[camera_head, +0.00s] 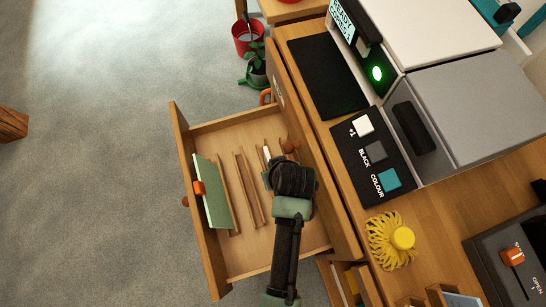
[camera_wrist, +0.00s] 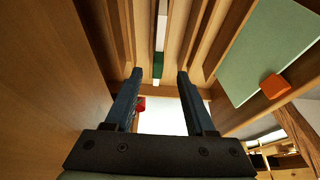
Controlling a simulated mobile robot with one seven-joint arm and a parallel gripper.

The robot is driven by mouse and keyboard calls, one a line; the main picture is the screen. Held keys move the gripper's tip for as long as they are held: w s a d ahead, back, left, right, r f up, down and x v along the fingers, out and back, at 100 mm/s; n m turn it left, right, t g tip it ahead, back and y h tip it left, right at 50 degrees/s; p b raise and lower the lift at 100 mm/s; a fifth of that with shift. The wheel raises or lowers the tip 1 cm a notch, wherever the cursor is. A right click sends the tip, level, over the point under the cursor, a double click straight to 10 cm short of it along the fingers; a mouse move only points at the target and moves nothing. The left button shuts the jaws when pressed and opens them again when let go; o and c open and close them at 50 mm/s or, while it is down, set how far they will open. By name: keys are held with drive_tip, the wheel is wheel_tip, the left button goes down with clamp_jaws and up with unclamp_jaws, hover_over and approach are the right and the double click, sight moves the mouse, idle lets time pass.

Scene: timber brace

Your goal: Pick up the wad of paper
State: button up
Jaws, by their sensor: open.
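I cannot make out a crumpled wad of paper in either view. A slim white and green item (camera_wrist: 160,40) lies in a narrow slot of the open drawer (camera_head: 225,130). In the head view a small white piece (camera_head: 266,152) shows in the drawer beside my gripper (camera_head: 283,170). In the wrist view my gripper (camera_wrist: 157,75) is open. Its two dark fingers are apart, with the item's green end showing in line with the gap. Nothing is seen held between them. My wrist hides part of the drawer in the head view.
Thin wooden dividers (camera_head: 246,188) split the drawer. A green panel with an orange tab (camera_head: 210,192) is at its left. The desk with a copier (camera_head: 470,110) and yellow tasselled object (camera_head: 390,240) is at the right. A red pot (camera_head: 246,38) stands behind; floor left is mostly clear.

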drive_tip(key=b+x, duration=0.1)
drive_tip(key=x, duration=0.3)
drive_tip(key=shift+f, duration=0.2)
drive_tip(key=shift+w+b+x, duration=0.25)
drive_tip(key=shift+b+x, duration=0.55)
drive_tip(key=shift+x, duration=0.55)
drive_tip(key=shift+w+b+x, duration=0.25)
drive_tip(key=shift+b+x, duration=0.5)
drive_tip(key=shift+x, duration=0.65)
drive_tip(key=shift+r, duration=0.25)
clamp_jaws()
